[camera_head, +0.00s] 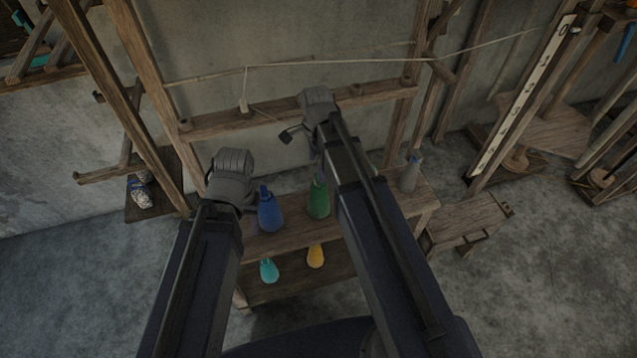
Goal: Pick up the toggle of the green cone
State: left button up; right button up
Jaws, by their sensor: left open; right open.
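The green cone (318,202) stands on the upper shelf of a wooden bench, between the blue cone (270,213) and my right arm. I cannot make out its toggle for certain. A small pale piece (243,106) hangs on a cord in front of the back rail, and I cannot tell if it belongs to the green cone. My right gripper (290,134) is open beside its grey wrist, above and behind the green cone, with nothing visible in it. My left gripper (232,180) is left of the blue cone; its fingers are mostly hidden behind its wrist.
A teal cone (268,271) and a yellow cone (315,257) stand on the lower shelf (290,290). A grey cone (410,175) stands at the upper shelf's right end. Wooden loom posts and a rail (225,122) rise behind. A taut cord (340,61) crosses above.

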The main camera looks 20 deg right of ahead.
jog(key=shift+f, duration=0.1)
jog(key=f+b, duration=0.5)
jog(key=shift+d+f, duration=0.1)
jog(key=shift+d, duration=0.2)
jog(key=shift+c, duration=0.4)
jog(key=c, duration=1.3)
